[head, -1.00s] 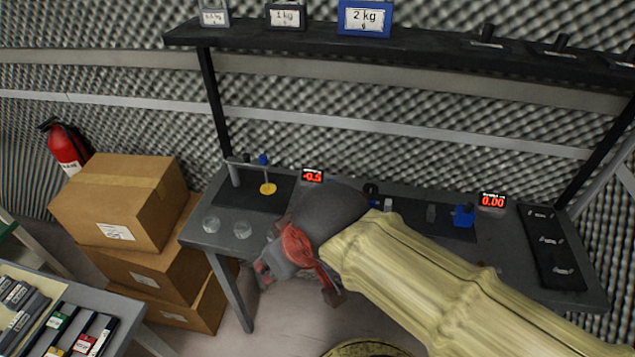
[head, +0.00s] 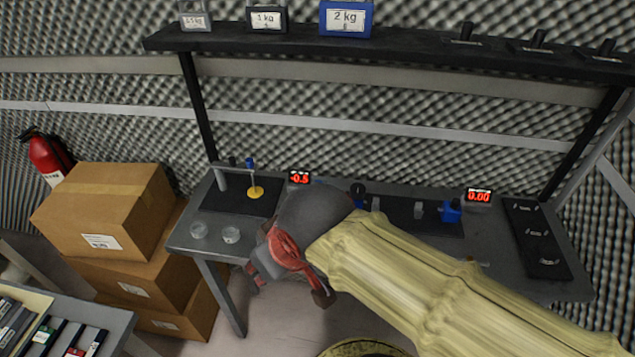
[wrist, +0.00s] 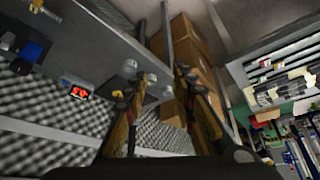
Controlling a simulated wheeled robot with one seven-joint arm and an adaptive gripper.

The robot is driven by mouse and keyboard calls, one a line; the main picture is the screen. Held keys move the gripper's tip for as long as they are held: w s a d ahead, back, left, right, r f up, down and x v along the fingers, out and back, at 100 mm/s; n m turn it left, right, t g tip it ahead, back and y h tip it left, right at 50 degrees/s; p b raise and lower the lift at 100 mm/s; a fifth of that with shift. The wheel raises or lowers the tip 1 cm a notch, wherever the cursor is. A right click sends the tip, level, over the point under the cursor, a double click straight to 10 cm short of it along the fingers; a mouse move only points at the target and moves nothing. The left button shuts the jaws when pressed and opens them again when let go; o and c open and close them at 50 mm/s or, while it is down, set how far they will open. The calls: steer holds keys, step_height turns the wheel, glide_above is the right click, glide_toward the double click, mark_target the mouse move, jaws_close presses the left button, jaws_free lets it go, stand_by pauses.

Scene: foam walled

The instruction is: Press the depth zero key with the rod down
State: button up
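The depth stand is at the left end of the grey bench, with a black base plate (head: 222,200), a thin upright rod (head: 252,177) and a yellow disc (head: 256,192) at the rod's foot. A small display (head: 299,178) beside it reads -0.5 in red. A red display also shows in the wrist view (wrist: 79,92). I cannot make out the depth zero key. My gripper (head: 285,262) is at the bench's front edge, right of the glass dishes, apart from the stand. In the wrist view its fingers (wrist: 160,85) are spread with nothing held between them.
Two clear dishes (head: 231,235) sit on the bench's front left. A second display (head: 479,196) reads 0.00 near a blue fixture (head: 451,211). A shelf (head: 400,45) with weights spans above. Cardboard boxes (head: 100,212) stand left. My forearm hides the bench's middle front.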

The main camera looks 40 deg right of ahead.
jaws_close()
stand_by(1.4)
